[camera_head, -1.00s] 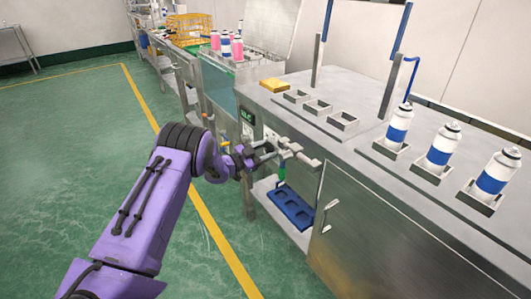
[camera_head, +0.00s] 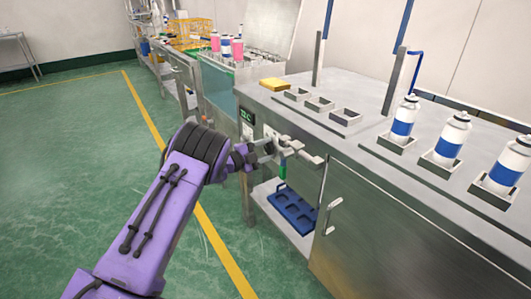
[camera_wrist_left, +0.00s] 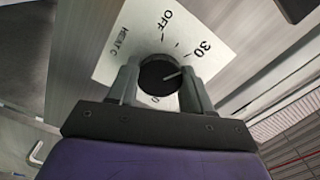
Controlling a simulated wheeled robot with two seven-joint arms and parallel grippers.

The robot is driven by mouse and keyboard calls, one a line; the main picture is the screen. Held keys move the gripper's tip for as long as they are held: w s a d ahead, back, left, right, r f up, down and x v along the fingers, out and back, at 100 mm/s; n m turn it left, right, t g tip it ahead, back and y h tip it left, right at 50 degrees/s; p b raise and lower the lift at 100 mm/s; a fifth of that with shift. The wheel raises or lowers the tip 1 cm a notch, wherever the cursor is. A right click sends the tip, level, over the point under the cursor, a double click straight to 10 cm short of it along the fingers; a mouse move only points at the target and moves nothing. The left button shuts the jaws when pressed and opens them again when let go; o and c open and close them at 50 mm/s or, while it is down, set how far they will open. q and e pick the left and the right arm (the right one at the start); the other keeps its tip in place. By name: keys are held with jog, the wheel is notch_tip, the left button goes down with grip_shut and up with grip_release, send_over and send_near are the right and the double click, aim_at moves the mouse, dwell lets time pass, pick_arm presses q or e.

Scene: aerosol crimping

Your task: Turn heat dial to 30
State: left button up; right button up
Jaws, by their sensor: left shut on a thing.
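The heat dial (camera_wrist_left: 158,74) is a round black knob with a pale pointer line on a white plate (camera_wrist_left: 128,45). The plate is marked "HEAT C", "OFF" and "30" in the left wrist view; another mark below the knob is partly hidden. The pointer lies toward the right side of the knob, a little below the "30" in the picture. My left gripper (camera_wrist_left: 160,85) is shut on the heat dial, one finger on each side. In the head view my left gripper (camera_head: 268,150) is at the front panel of the steel bench. My right gripper is not in view.
A small display (camera_head: 246,116) sits on the panel above my left gripper. A blue tray (camera_head: 292,210) lies on the shelf below. Several white and blue cans (camera_head: 452,138) stand in holders on the bench top. Green floor is open at left.

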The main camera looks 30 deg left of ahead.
pick_arm(q)
jog(key=shift+m, duration=0.3)
jog(key=o, duration=1)
jog(key=shift+o, duration=0.2)
jog(key=v, duration=1)
jog(key=shift+s+a, duration=0.15)
jog(key=shift+s, duration=0.05)
